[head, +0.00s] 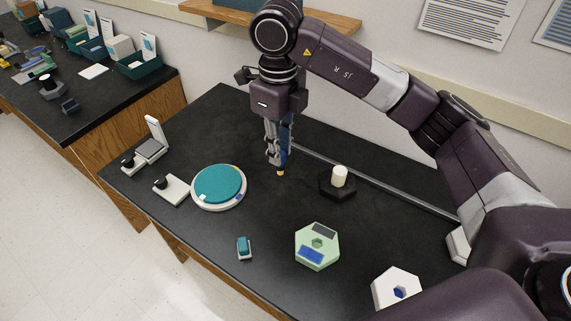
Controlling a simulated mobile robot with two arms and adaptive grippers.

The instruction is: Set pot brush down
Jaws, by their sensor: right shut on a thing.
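My right gripper (279,160) reaches down from the top centre over the black table (255,140). It is shut on a slim blue thing with an orange-yellow tip, which I take to be the pot brush (281,173). The brush points downward, with its upper part mostly hidden between the fingers. I cannot tell whether its tip touches the table. It is right of the teal round disc (219,184) and left of the black hexagonal base with a white cylinder (339,177). My left gripper is not in view.
A pale green hexagonal block (318,258), a white hexagonal block (397,286) and a small teal block (244,248) stand nearer the front. White plates with black knobs (172,190) are at left. A grey rail (370,182) runs along the back. The table centre is clear.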

